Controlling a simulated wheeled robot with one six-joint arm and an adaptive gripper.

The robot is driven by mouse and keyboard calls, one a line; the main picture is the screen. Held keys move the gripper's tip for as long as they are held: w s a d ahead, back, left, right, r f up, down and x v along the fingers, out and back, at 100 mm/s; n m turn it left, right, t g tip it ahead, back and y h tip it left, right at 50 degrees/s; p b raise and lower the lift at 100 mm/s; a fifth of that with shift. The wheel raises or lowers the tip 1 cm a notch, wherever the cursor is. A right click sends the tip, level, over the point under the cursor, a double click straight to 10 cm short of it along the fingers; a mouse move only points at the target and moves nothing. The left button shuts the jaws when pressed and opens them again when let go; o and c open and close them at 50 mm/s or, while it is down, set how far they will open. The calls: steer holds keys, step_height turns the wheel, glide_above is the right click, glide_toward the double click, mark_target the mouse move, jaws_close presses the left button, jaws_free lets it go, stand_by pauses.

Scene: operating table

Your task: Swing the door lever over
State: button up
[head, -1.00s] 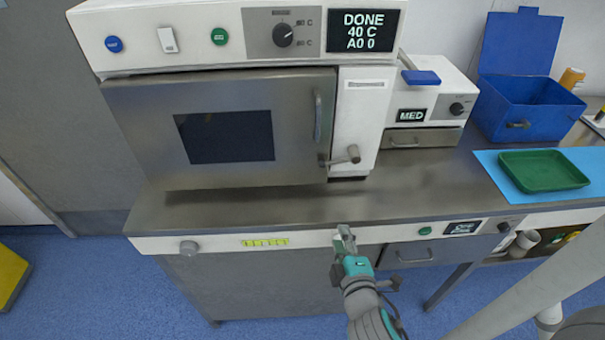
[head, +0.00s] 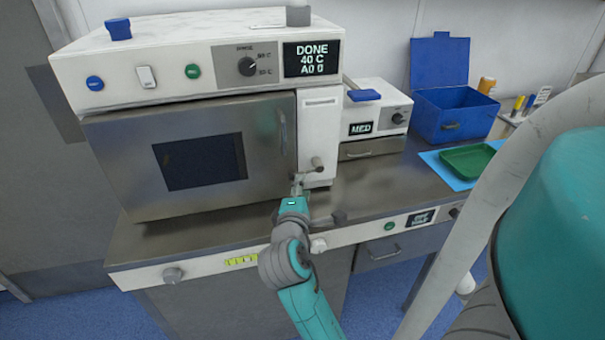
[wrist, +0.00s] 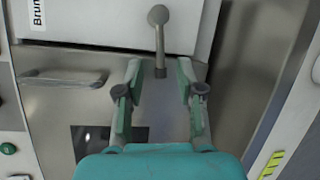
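The washer door (head: 195,160) is a steel panel with a dark window, and it looks closed. The door lever (head: 317,163) is a grey bar with a round knob. It lies about level, from the door's right edge onto the white side panel. The wrist view shows the lever (wrist: 159,40) with its knob at the top, over the white panel, and its dark other end lower down. My gripper (head: 298,182) is open at the lever, just below it in the head view. In the wrist view its two fingers (wrist: 160,72) stand apart on either side of the lever's dark end. Contact cannot be told.
A vertical door handle (head: 283,131) is close to the left of the lever. The steel counter (head: 380,190) lies below, clear to the right. A small drawer unit marked MED (head: 375,118), a blue box (head: 450,110) and a green tray (head: 467,160) stand further right.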

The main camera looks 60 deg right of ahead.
mark_target(306, 173)
steer(key=x, duration=0.8)
steer(key=shift+d, duration=0.2)
steer(key=shift+c, duration=0.2)
jaws_close()
